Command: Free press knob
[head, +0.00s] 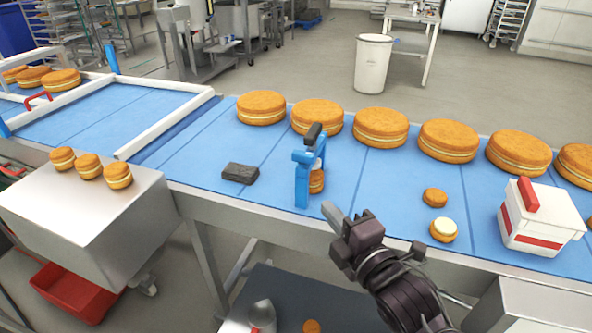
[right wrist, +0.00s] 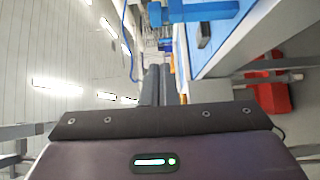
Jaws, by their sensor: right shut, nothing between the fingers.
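A blue hand press (head: 303,176) stands upright near the front edge of the blue conveyor, with a black knob (head: 314,132) at its top. A small filled round (head: 317,183) sits under or just behind the press, partly hidden by it. My right gripper (head: 328,208) is shut and empty, just to the lower right of the press base, apart from the knob. In the right wrist view its fingers (right wrist: 157,86) lie together, and blue parts, seemingly the press (right wrist: 200,12), show above them. My left gripper is not in view.
A dark block (head: 240,173) lies left of the press. Large filled rounds (head: 381,127) line the back of the belt. Two small rounds (head: 435,197) and a white-and-red box (head: 540,220) are to the right. A steel table (head: 70,205) bears small rounds at left.

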